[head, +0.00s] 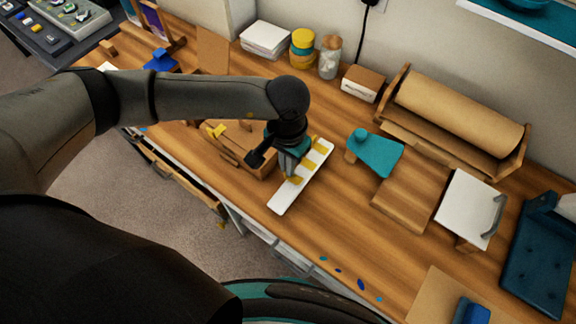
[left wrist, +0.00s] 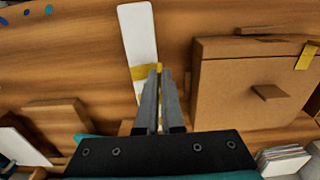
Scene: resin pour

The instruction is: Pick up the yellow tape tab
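A long white strip (head: 283,200) lies on the wooden bench with several yellow tape tabs across it. The nearest yellow tape tab (head: 295,180) is under my left gripper (head: 288,172). In the left wrist view, this tab (left wrist: 142,73) crosses the white strip (left wrist: 138,32), and its right end reaches the fingertips. There my left gripper (left wrist: 160,73) has its fingers close together, with yellow showing in the narrow gap between the tips. It looks shut on the tab's end. The tab is still at the strip. My right gripper is not in view.
A brown box (head: 240,150) with a yellow piece (head: 216,131) on it stands left of the strip. A teal piece (head: 376,153) and a wooden board (head: 410,195) lie to the right. A brown paper roll (head: 458,108) is at the back. Bench before the strip is mostly clear.

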